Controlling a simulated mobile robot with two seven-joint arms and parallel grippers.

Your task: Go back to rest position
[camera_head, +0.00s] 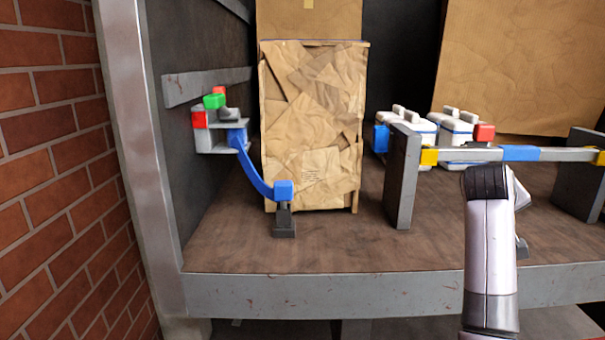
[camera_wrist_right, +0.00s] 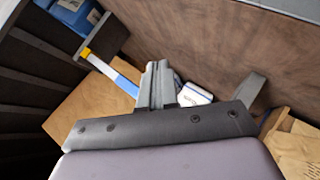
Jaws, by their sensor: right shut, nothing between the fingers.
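My right gripper (camera_wrist_right: 158,85) shows in the right wrist view with its two grey fingers together and nothing between them. In the head view my right arm (camera_head: 490,250) rises from the bottom right, in front of the shelf's front edge and the barred frame. Its fingers cannot be made out in the head view. My left arm and gripper are not in view.
A wooden shelf (camera_head: 340,281) holds a paper-wrapped box (camera_head: 313,125), white cases (camera_head: 412,122) and a grey frame (camera_head: 402,177) with a yellow-and-blue bar (camera_head: 520,153). A blue curved lever (camera_head: 257,178) stands at left. A brick wall (camera_head: 50,150) is far left.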

